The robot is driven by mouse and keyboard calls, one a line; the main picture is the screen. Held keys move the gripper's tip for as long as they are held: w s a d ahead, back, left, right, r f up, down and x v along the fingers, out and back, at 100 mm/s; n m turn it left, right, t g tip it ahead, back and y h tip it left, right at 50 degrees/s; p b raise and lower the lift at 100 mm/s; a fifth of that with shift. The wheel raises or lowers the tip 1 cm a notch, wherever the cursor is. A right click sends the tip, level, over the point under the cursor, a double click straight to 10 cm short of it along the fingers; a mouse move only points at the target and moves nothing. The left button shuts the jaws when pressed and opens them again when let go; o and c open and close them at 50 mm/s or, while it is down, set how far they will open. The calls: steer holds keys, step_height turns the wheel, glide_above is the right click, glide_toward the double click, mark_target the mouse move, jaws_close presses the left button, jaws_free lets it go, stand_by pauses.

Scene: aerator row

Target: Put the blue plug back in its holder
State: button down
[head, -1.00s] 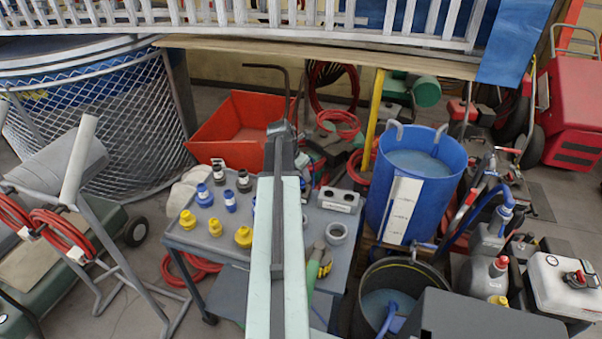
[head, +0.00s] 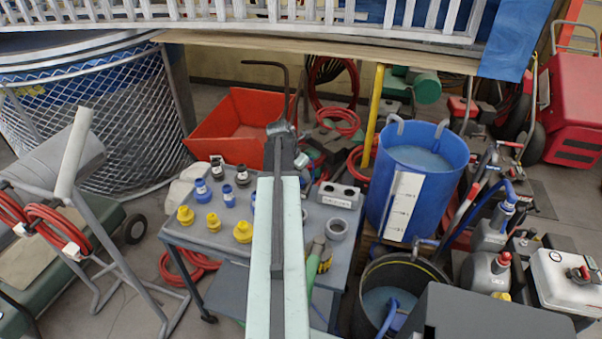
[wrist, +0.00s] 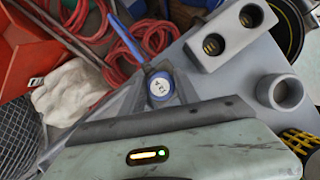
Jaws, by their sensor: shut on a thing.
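A blue plug with a white marked top (wrist: 160,87) shows in the wrist view between the grey jaws of my gripper (wrist: 160,98). My gripper is shut on it. In the head view my gripper (head: 280,132) is at the far end of my arm, over the back of the grey cart, and the held plug is hidden there. A grey block with two round openings (wrist: 230,36) lies up and right of the plug in the wrist view, apart from it. Both openings look empty. The same block (head: 340,196) stands on the cart, right of my arm.
The grey cart (head: 222,238) carries several blue, yellow and dark fittings left of my arm. A grey ring (head: 337,228) stands by the block. A blue water tub (head: 432,185) is to the right. A red bin (head: 240,125) and red hoses lie behind.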

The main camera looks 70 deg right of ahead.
steer(key=shift+f+b, duration=0.8)
steer(key=shift+f, duration=0.1)
steer(key=c, duration=0.8)
jaws_free()
steer(key=shift+r, duration=0.1)
steer(key=p+v, duration=0.7)
steer(key=shift+a+r, duration=0.2)
steer(key=shift+r, duration=0.15)
